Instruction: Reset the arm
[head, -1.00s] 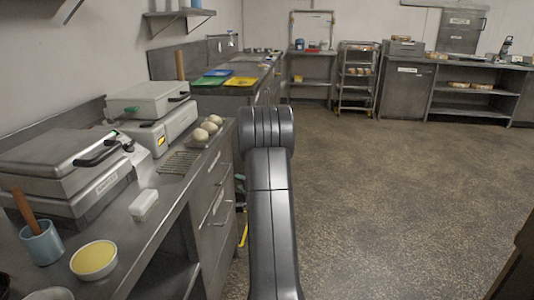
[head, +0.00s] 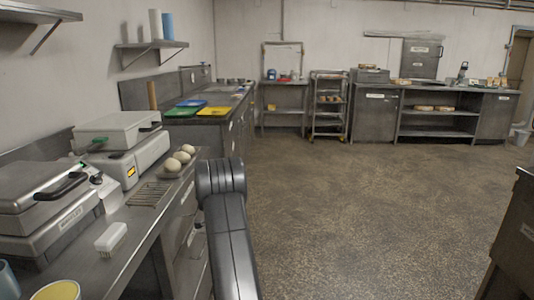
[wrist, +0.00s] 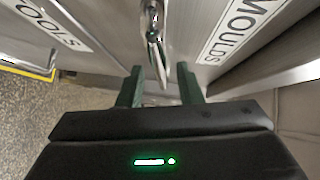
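My arm (head: 228,235) rises from the bottom of the head view, beside the left counter. Its gripper is not visible there. In the wrist view my gripper (wrist: 159,82) has its two dark green fingers apart, with a clear gap between them. A shiny metal handle (wrist: 153,32) shows beyond and between the fingertips. I cannot tell whether they touch it. Grey metal fronts labelled "TOOLS" (wrist: 52,27) and "MOULDS" (wrist: 238,28) lie close around the gripper.
A dark cabinet (head: 517,235) stands at right. The speckled floor (head: 350,210) between is clear.

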